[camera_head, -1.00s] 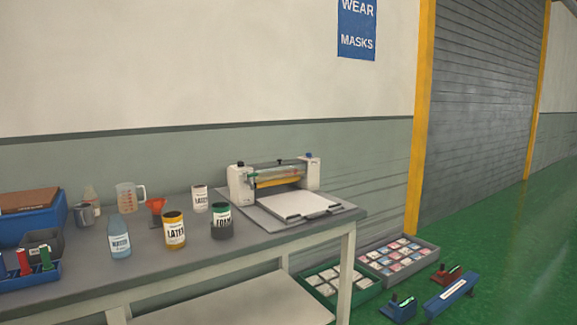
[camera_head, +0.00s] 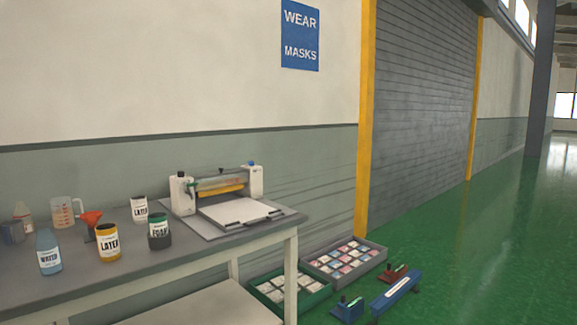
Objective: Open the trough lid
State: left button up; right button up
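No trough that I can name with certainty is in view. A white roller machine (camera_head: 179,194) stands on the grey workbench (camera_head: 200,249), with a clear or grey cover over a yellow roller (camera_head: 221,190) and a flat white bed in front. Whether that cover is the trough lid, I cannot tell. A long blue item (camera_head: 396,290) lies on the green floor at the lower right, with a pale strip along its top. Neither of my grippers is in view.
On the bench stand a blue water bottle (camera_head: 49,253), a yellow can (camera_head: 108,243), a green can (camera_head: 159,232), a white can (camera_head: 139,209), an orange funnel (camera_head: 91,219) and a measuring jug (camera_head: 65,213). Crates (camera_head: 374,258) sit beside the bench. Open green floor (camera_head: 490,250) lies right.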

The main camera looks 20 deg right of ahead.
aim_at(221, 171)
jog(key=z, duration=0.55)
jog(key=i, duration=1.6)
jog(key=u, duration=0.85)
